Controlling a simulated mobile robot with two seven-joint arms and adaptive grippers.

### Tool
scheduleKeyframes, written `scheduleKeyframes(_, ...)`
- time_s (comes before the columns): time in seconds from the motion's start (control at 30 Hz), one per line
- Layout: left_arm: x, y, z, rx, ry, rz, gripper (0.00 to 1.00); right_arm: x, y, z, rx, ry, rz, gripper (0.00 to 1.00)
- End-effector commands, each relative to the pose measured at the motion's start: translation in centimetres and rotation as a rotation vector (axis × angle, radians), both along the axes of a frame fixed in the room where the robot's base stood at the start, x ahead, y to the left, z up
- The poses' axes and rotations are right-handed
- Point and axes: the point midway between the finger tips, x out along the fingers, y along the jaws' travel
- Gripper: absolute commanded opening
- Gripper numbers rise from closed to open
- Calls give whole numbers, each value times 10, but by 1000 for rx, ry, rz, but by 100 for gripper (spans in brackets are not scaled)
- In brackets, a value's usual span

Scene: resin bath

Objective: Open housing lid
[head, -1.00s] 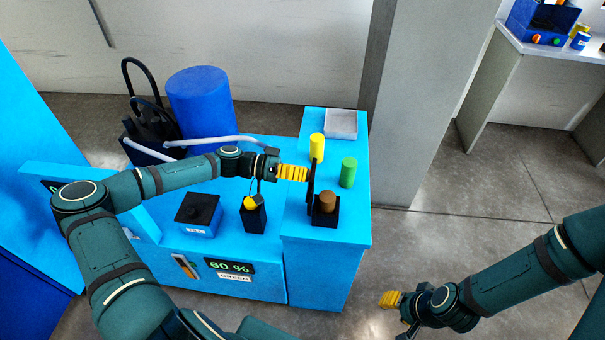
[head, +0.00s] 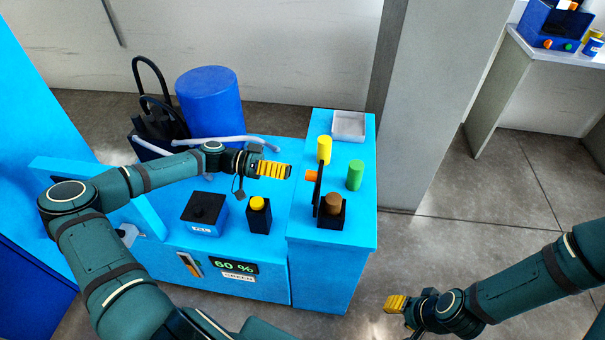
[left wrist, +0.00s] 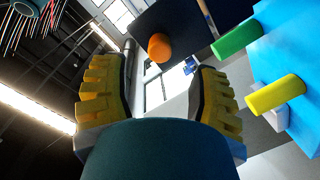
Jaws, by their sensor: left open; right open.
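The housing is a small open-topped black box (head: 330,220) on the raised right part of the blue bench, with a brown cylinder (head: 333,203) in it. Its dark lid (head: 318,188) stands upright at the box's left side, with an orange knob (head: 311,176) facing left. In the left wrist view the lid (left wrist: 185,22) and knob (left wrist: 159,47) show beyond the fingers. My left gripper (head: 288,172) is open and empty, left of the knob and apart from it. My right gripper (head: 390,304) is empty, low at the right, away from the bench.
A yellow cylinder (head: 324,149), a green cylinder (head: 355,175) and a grey tray (head: 348,126) stand behind the housing. A black-topped box (head: 204,211) and a small black box with a yellow top (head: 258,218) stand below my left arm. A blue drum (head: 210,105) is behind.

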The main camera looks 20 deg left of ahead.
Motion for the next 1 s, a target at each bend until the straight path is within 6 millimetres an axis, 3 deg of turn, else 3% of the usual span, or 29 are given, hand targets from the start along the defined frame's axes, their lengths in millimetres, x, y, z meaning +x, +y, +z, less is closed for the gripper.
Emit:
scheduleKeyframes(0.1,-6,23,3,1,0,3,61,0,0,0,0,0,0,43)
scheduleKeyframes(0.33,-14,48,5,1,0,1,61,0,0,0,0,0,0,43)
scheduleKeyframes(1.0,-15,52,6,-1,0,-1,61,0,0,0,0,0,0,43)
